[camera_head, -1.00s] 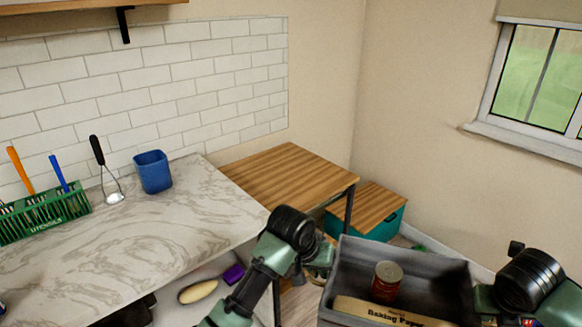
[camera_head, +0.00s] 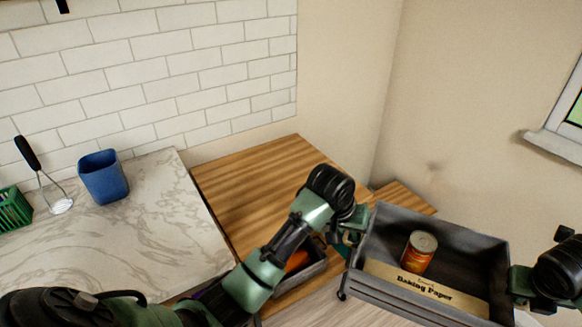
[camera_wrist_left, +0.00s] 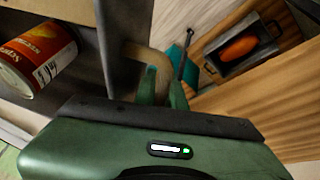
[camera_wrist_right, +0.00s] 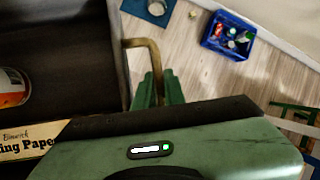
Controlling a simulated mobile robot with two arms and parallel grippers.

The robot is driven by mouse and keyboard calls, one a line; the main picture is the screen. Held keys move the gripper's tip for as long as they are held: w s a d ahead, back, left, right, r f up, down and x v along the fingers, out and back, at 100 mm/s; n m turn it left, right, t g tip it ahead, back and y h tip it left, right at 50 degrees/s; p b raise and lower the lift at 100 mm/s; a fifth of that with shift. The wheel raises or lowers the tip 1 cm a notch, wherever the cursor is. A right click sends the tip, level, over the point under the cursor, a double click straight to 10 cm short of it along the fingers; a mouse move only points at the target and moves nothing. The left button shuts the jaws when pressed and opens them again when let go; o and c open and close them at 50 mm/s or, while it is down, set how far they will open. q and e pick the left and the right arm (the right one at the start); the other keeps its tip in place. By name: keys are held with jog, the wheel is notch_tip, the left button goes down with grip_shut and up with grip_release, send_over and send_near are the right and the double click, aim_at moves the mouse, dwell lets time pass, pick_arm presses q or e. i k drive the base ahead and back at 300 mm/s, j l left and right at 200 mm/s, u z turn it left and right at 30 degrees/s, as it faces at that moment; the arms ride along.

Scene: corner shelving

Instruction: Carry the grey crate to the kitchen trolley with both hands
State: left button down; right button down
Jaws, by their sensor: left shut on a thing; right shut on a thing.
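The grey crate (camera_head: 420,297) hangs level in front of me in the head view, at lower right. It holds a red can (camera_head: 419,252) and a baking paper box (camera_head: 425,290). My left gripper (camera_head: 352,226) is shut on the crate's left handle, a tan bar in the left wrist view (camera_wrist_left: 150,56). My right gripper (camera_head: 520,284) is shut on the right handle, shown in the right wrist view (camera_wrist_right: 143,43). The wooden-topped kitchen trolley (camera_head: 255,185) stands left of the crate, its top bare. My left arm hides part of its front.
A marble counter (camera_head: 120,235) adjoins the trolley on the left, with a blue cup (camera_head: 103,176) and a masher. A grey tray (camera_head: 302,275) with an orange item sits low on the trolley. A blue bin (camera_wrist_right: 215,42) stands on the floor in the right wrist view.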

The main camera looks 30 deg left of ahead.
aim_at(285, 190)
jog(key=i, duration=1.3)
jog(key=i+u, duration=0.1)
jog(key=u, duration=0.25)
jog(key=i+u, duration=0.1)
jog(key=u, duration=0.25)
jog(key=l+u, duration=0.1)
jog(key=u, duration=1.2)
jog(key=i+l, duration=0.05)
